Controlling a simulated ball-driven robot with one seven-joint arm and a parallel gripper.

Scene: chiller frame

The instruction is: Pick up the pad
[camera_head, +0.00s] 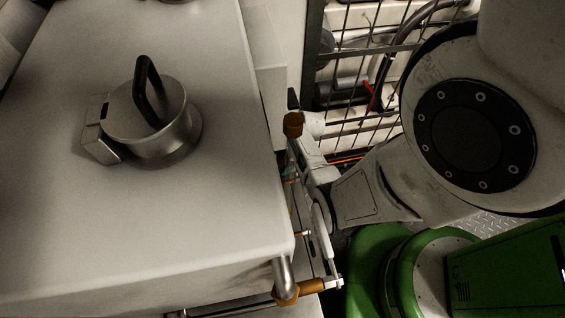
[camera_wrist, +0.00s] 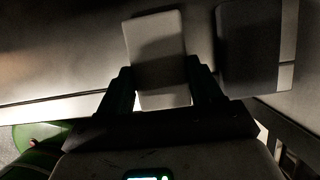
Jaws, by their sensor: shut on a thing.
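The pad (camera_wrist: 155,45) is a pale, flat, rounded rectangle in the wrist view, with a shadow across its middle. My gripper (camera_wrist: 160,86) has its two dark fingers on either side of the pad's lower part, shut on it. The pad's far end sticks out beyond the fingertips. In the head view, my arm reaches down to the right side of the white cabinet. There I cannot clearly make out the fingers or the pad.
A metal pot (camera_head: 155,120) with a black handle stands on the broad white cabinet top (camera_head: 215,215). A wire grille (camera_head: 350,75) is behind, right of the cabinet. A dark block (camera_wrist: 250,45) is close to the pad's right. A pipe with orange fittings (camera_head: 286,285) is at the cabinet's front corner.

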